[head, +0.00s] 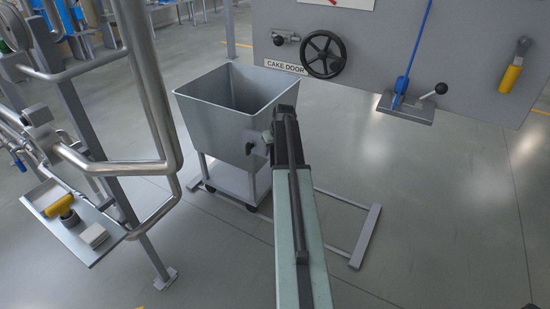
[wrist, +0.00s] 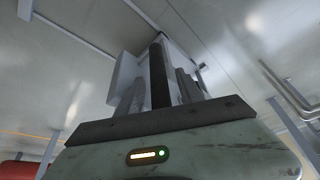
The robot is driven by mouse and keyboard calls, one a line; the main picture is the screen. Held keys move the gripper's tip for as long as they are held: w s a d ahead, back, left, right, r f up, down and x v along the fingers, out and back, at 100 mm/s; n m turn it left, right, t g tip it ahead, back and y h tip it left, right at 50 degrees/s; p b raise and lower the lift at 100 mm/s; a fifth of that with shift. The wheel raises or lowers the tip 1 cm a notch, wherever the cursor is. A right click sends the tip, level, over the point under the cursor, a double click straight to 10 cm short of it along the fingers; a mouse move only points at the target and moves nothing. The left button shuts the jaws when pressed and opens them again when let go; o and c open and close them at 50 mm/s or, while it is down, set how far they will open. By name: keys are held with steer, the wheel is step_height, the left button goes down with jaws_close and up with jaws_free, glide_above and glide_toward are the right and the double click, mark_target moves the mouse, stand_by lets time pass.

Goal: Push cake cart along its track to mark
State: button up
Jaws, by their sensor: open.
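The cake cart (head: 210,125) is a grey, open-topped square hopper on a wheeled base, left of centre in the head view. It stands upright and looks empty as far as I can see inside. Its track (head: 366,232) is a pair of flat grey floor rails running right to a crossbar, with bare rail right of the cart. My gripper (head: 262,146) is at the cart's right-hand side, by its front corner; I cannot tell whether it touches. In the wrist view my gripper (wrist: 158,85) is open. My arm hides part of the cart and track. I cannot make out the mark.
A grey panel with the "CAKE DOOR" label (head: 286,67), a black handwheel (head: 324,54) and a blue lever (head: 402,85) stands behind. Steel pipes (head: 150,100) and a small shelf (head: 75,225) with a yellow-handled tool are on the left. Floor on the right is clear.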

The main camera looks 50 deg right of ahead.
steer(key=shift+x, duration=0.8)
steer(key=shift+r, duration=0.15)
jaws_close()
steer(key=shift+a, duration=0.15)
stand_by(0.4)
